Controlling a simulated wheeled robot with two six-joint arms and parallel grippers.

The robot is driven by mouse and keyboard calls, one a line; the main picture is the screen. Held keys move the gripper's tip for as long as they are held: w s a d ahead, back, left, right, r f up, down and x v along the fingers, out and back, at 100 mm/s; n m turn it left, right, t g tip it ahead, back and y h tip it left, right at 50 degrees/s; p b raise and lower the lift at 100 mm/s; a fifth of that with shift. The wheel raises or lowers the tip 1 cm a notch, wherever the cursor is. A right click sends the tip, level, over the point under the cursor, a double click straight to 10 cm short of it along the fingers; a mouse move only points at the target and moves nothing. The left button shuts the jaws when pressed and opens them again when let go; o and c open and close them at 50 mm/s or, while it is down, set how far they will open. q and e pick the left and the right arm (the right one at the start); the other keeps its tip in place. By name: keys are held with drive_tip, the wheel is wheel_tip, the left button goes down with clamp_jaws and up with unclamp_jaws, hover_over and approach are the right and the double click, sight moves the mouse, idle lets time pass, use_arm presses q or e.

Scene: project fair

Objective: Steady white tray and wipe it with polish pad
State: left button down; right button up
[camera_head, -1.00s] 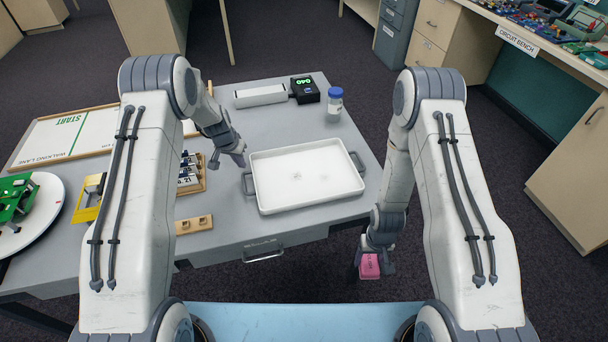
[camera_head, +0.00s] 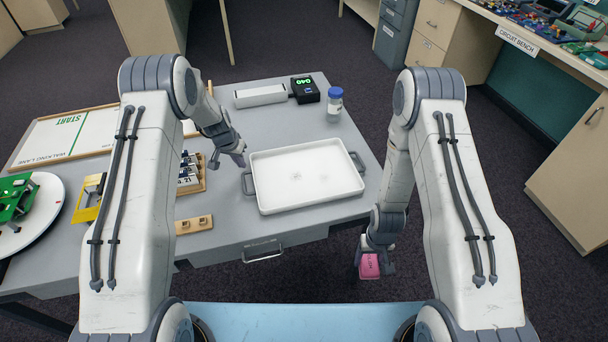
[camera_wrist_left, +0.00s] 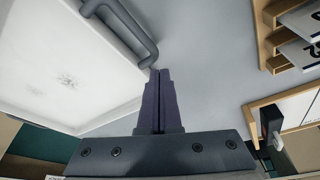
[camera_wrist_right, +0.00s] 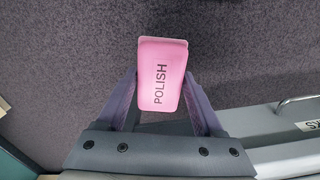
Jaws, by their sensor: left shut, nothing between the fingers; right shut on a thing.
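The white tray (camera_head: 320,185) lies on the grey table, with a grey handle at each short end and faint dark smudges on its floor. In the left wrist view the tray (camera_wrist_left: 45,75) and its handle (camera_wrist_left: 128,28) show at the upper left. My left gripper (camera_head: 238,158) is shut and empty beside the tray's left handle; its fingertips (camera_wrist_left: 157,75) look close to the handle, and I cannot tell if they touch. My right gripper (camera_head: 371,270) is shut on the pink polish pad (camera_wrist_right: 162,75), marked POLISH, in front of the table's front edge, over the floor.
A blue-capped jar (camera_head: 334,101) and a black display box (camera_head: 304,90) stand behind the tray. A wooden rack (camera_head: 190,172) and a small wooden block (camera_head: 194,224) lie left of it. A drawer handle (camera_head: 264,256) juts from the table's front.

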use_arm(q)
drive_tip(key=shift+f+b, duration=0.6)
drive_tip(key=shift+f, duration=0.1)
use_arm(e)
drive_tip(key=shift+f, duration=0.55)
use_arm(q)
drive_tip(key=shift+r, duration=0.1)
